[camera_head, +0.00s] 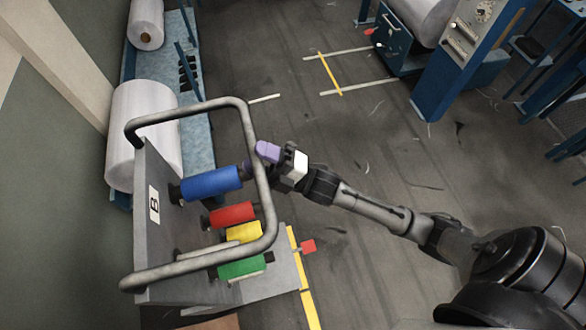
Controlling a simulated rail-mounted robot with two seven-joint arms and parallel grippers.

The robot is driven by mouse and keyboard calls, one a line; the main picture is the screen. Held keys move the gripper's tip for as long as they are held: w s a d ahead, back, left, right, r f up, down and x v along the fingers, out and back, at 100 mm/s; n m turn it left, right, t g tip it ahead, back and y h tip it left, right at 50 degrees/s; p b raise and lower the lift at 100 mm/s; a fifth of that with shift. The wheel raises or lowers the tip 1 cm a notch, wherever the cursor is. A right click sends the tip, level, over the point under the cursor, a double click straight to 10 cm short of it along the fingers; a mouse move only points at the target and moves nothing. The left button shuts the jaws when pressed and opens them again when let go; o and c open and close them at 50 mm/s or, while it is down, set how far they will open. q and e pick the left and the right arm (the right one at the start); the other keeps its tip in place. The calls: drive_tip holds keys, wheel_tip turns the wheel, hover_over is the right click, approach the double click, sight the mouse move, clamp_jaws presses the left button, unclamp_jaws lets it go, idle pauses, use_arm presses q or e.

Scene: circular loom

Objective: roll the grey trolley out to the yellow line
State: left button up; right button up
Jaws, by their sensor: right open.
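The grey trolley (146,222) stands at the left, with a plate marked B, a bent tube handle (262,205) and blue, red, yellow and green spools on it. A yellow line (301,275) runs on the floor along the right edge of the trolley's low grey base (283,289); I cannot tell whether the base touches it. My right gripper (257,159), with purple fingers, is open at the handle's right-hand bar, near the blue spool (211,183). The bar hides part of the fingers, so contact is unclear. My left gripper is out of view.
White rolls (144,125) on a blue rack stand behind the trolley. Another yellow line (330,74) with white marks lies farther back, near blue machines (450,70).

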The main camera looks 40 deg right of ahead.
drive_tip(key=b+v, duration=0.4)
drive_tip(key=v, duration=0.9)
drive_tip(key=shift+s+d, duration=0.15)
drive_tip(key=shift+s, duration=0.05)
drive_tip(key=shift+f, duration=0.1)
idle(0.8)
